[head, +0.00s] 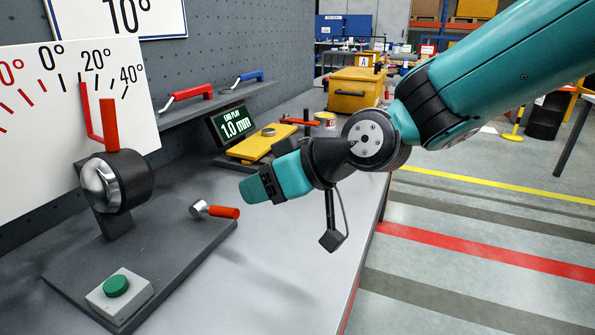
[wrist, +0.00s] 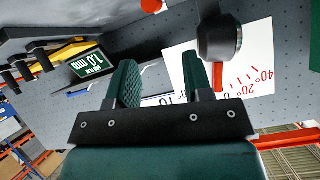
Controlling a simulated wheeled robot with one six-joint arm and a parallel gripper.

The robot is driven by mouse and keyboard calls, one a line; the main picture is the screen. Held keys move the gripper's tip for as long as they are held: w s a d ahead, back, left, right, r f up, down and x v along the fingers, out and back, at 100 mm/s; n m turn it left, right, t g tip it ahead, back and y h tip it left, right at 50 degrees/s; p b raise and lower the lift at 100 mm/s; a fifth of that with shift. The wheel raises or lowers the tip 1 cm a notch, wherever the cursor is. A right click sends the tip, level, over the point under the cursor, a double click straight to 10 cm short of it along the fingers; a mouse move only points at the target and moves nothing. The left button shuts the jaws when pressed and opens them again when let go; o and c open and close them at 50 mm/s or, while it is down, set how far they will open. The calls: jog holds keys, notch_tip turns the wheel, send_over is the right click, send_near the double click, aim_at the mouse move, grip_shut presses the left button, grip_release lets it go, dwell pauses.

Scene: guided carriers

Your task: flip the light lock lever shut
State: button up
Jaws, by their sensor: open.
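A small lever with an orange handle (head: 224,212) and a silver hub sits at the right of a dark grey base plate (head: 180,250); I take it for the lock lever. Its handle points right and lies nearly flat. An orange-red piece at the top edge of the wrist view (wrist: 152,5) may be the same handle. My gripper (head: 250,190) hangs above and to the right of the lever, apart from it. In the wrist view its two ribbed green fingers (wrist: 162,82) are spread, with nothing between them.
A black-and-silver knob (head: 118,182) with an upright red pointer stands on the plate before a white scale board (head: 60,130). A green button (head: 116,286) is at the front. A yellow fixture (head: 262,144) and an end-play display (head: 234,125) are behind my gripper.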

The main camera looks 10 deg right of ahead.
jog(key=v, duration=0.6)
jog(key=shift+s+d+r, duration=0.15)
jog(key=shift+s+d, duration=0.1)
jog(key=s+d+f+m+g+h, duration=0.1)
jog(key=s+d+f+g+h, duration=0.2)
jog(key=s+d, duration=0.35)
jog(key=s+d+f+m+g+h, duration=0.2)
jog(key=s+d+f+g+h, duration=0.1)
jog(key=s, duration=0.7)
notch_tip(320, 180, up, 13)
jog(key=p, duration=1.2)
jog(key=shift+p, duration=0.3)
jog(key=shift+w+f, duration=0.1)
jog(key=shift+a+n, duration=0.15)
jog(key=shift+n, duration=0.15)
